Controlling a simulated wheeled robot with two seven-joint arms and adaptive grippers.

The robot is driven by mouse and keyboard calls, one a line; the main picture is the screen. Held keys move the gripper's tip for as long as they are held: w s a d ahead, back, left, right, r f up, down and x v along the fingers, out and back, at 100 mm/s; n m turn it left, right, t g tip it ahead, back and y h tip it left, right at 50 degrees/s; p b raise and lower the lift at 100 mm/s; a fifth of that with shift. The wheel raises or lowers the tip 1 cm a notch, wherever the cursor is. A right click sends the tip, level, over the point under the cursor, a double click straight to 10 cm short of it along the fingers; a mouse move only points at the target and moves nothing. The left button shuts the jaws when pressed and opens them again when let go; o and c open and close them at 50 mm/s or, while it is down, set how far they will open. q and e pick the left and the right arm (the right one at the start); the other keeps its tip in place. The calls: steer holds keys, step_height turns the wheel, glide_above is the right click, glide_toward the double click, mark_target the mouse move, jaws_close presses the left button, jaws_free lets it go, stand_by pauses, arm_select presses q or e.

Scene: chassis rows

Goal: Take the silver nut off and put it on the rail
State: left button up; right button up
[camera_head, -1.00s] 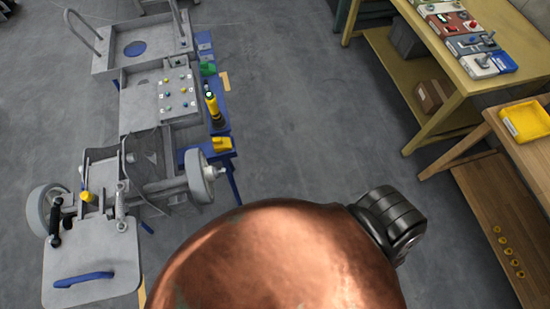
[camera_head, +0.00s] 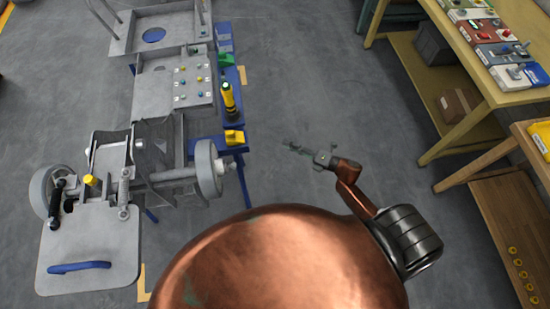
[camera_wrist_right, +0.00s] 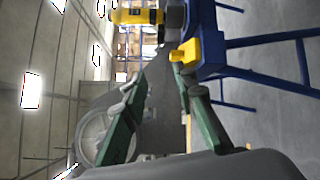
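The grey chassis (camera_head: 150,160) stands at the left in the head view, with a wheel (camera_head: 208,168) on its right side and another wheel (camera_head: 42,190) on its left. I cannot make out the silver nut, and I cannot tell which part is the rail. My right gripper (camera_head: 298,149) is over the floor, to the right of the right wheel and apart from it. In the right wrist view its two green fingers (camera_wrist_right: 163,105) are spread with nothing between them. A wheel (camera_wrist_right: 92,138) shows partly behind one finger. My left gripper is not in view.
A blue stand beside the chassis holds a yellow-and-black tool (camera_head: 229,99) and a yellow block (camera_head: 234,137), which also shows in the wrist view (camera_wrist_right: 186,53). A yellow bench (camera_head: 466,80) and a wooden bench (camera_head: 500,150) stand at the right. The floor between is clear.

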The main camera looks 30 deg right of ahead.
steer(key=s+a+r+n+g+y, duration=0.35)
steer(key=a+r+n+y, duration=0.2)
steer(key=r+n, duration=0.4)
steer(key=n+g+y+b, duration=0.1)
steer(key=n+g, duration=0.5)
steer(key=n, duration=0.2)
glide_toward(234, 166)
arm_select(q)
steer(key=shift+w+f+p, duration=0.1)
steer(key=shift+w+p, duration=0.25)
steer(key=shift+p, duration=0.3)
arm_select(e)
steer(key=f+x, duration=0.1)
steer(key=x, duration=0.7)
steer(key=shift+w, duration=0.2)
steer(key=shift+d+t, duration=0.15)
steer(key=shift+t, duration=0.1)
steer(key=shift+c, duration=0.3)
jaws_close()
